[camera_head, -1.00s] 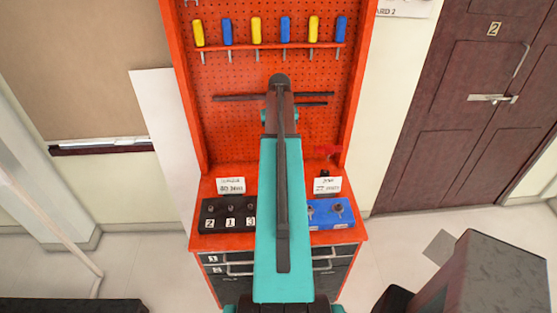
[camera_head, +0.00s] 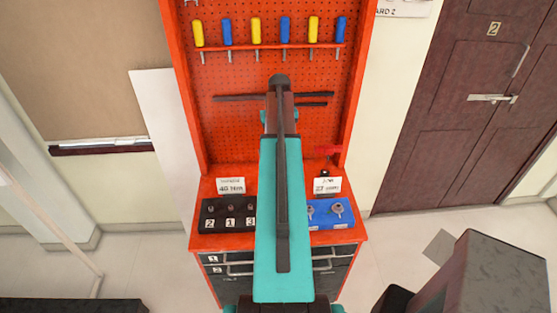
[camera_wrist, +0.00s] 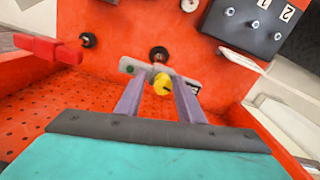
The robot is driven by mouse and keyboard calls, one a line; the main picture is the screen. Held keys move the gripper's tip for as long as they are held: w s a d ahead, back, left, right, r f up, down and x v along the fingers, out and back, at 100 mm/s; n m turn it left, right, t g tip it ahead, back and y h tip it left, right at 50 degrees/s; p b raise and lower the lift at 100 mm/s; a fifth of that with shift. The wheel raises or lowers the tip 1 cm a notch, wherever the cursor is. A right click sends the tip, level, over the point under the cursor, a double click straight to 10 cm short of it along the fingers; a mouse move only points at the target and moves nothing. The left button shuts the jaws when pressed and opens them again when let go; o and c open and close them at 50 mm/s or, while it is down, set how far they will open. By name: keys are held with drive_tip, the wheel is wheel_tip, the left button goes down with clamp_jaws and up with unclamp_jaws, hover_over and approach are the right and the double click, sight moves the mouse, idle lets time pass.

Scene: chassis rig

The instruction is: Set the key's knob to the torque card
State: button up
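In the wrist view a grey key (camera_wrist: 183,76) with a yellow knob (camera_wrist: 162,84) lies at the middle, with a small green spot on its left end. The fingers of my gripper (camera_wrist: 158,88) are spread apart on either side of the knob. A gap shows left of the knob; I cannot tell whether the right finger touches it. In the head view my arm hides the gripper and key. The torque card (camera_head: 231,186) stands behind the black block at the left and seems to read 40 Nm. A second card (camera_head: 328,186) at the right seems to read 27.
The black block (camera_head: 228,226) carries posts numbered 2, 1, 3. A blue block (camera_head: 331,224) sits at the right, with a red clamp-like part (camera_head: 328,152) behind it. Screwdrivers hang on the red pegboard (camera_head: 233,130). Drawers (camera_head: 228,258) are below the bench top.

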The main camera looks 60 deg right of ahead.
drive_tip(key=n, duration=0.4)
drive_tip(key=shift+s+f+n, duration=0.1)
drive_tip(key=shift+f+n, duration=0.1)
drive_tip(key=shift+n, duration=0.1)
drive_tip(key=shift+n+p, duration=0.4)
drive_tip(key=shift+n, duration=2.2)
drive_tip(key=shift+c, duration=1.2)
drive_tip(key=m, duration=0.4)
drive_tip(key=shift+m, duration=0.3)
drive_tip(key=shift+c, duration=0.4)
drive_tip(key=shift+m, duration=3.4)
drive_tip(key=shift+c, duration=0.6)
drive_tip(key=shift+c, duration=0.2)
